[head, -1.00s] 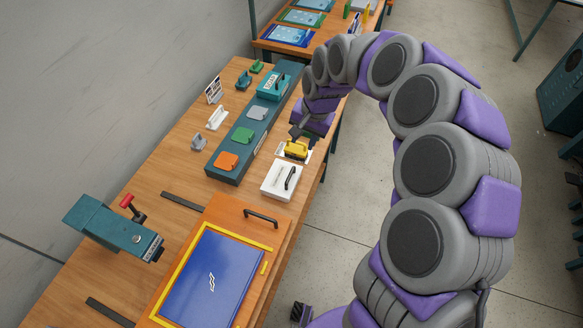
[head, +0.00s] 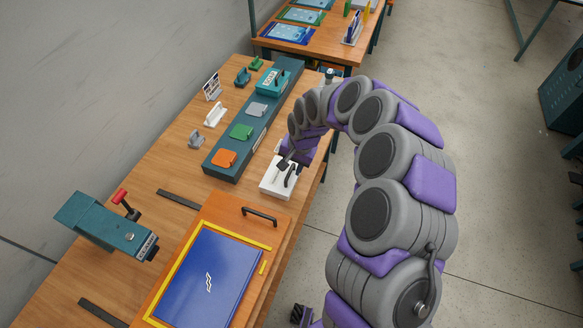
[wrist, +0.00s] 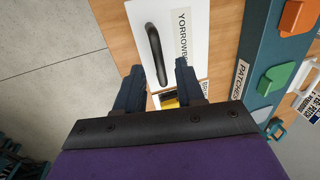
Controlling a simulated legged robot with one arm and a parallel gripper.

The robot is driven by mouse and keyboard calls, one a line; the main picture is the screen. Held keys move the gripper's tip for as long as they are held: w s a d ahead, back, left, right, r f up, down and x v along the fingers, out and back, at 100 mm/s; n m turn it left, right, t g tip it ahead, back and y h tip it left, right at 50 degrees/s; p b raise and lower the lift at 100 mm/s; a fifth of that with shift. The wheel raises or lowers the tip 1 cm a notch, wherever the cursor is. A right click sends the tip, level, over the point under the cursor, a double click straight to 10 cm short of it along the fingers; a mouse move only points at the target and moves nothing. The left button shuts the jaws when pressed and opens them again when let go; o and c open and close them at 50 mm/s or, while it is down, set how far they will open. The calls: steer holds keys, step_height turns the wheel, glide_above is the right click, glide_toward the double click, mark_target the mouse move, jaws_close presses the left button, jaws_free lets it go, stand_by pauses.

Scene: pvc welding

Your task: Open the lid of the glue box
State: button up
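The white box with a black bar handle (head: 290,175), which I take for the glue box (head: 268,187), stands near the table's right edge in the head view. In the wrist view its white lid (wrist: 190,15) bears a label starting "YORROWBO", and its black handle (wrist: 156,55) stands on top. The lid looks shut. My gripper (head: 286,161) is over the box's far part. In the wrist view my gripper (wrist: 159,70) is open and empty, with the handle's near end close to the gap between the fingertips. Contact cannot be told.
A teal tray (head: 222,173) labelled "PATCHES" holds orange (head: 223,158), green and grey pieces left of the box. A yellow item (wrist: 168,100) lies beyond the box, partly hidden. A wooden board with a blue panel (head: 210,277) is nearer. A teal red-handled device (head: 105,226) stands left.

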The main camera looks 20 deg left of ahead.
steer(key=shift+a+f, duration=0.1)
steer(key=shift+f, duration=0.4)
jaws_close()
stand_by(1.2)
